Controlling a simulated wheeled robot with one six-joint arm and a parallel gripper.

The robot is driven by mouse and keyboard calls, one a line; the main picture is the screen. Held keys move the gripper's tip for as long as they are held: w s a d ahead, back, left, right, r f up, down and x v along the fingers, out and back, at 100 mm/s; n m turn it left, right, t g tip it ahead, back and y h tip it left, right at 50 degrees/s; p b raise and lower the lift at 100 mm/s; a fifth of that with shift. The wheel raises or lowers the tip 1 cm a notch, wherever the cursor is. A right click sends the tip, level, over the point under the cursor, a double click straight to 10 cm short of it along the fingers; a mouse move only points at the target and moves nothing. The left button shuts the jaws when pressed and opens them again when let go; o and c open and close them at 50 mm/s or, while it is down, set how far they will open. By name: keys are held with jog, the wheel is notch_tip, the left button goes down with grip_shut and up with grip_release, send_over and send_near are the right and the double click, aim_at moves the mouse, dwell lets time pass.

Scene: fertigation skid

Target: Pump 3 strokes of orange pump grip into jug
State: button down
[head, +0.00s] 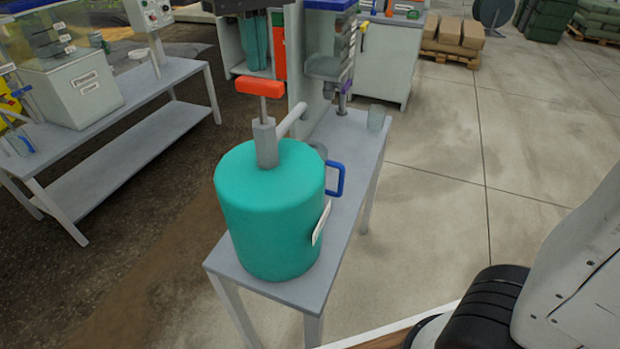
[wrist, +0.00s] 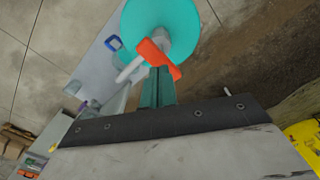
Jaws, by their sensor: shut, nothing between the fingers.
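The orange pump grip (head: 258,88) is a T-bar on a rod above the pump body (head: 265,142), on a teal drum (head: 268,215). A pale spout (head: 291,121) slopes off to one side. The jug's blue handle (head: 340,180) shows beside the drum; most of its body is hidden behind the drum. My gripper (head: 256,68) hangs above the orange grip, green fingers shut and empty. In the wrist view the gripper (wrist: 157,72) has its fingertips close to the orange grip (wrist: 158,58); contact is unclear. The blue handle (wrist: 114,43) shows there too.
The drum stands on a narrow grey table (head: 350,150) with a clear cup (head: 376,117) near its far end. A dispenser column (head: 330,65) rises behind. A second bench (head: 140,105) stands at left. The concrete floor (head: 520,130) at right is open.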

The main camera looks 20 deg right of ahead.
dwell(0.3)
notch_tip(320, 180, up, 6)
dwell(0.6)
jog(key=s+d+f+m+t, duration=0.1)
jog(key=s+d+f+m, duration=0.3)
jog(key=s+d+f, duration=1.4)
jog(key=s+d, duration=0.1)
jog(key=d, duration=0.1)
jog(key=shift+s+d+f, duration=0.3)
jog(key=shift+d+f, duration=0.05)
jog(key=shift+d, duration=0.05)
dwell(1.2)
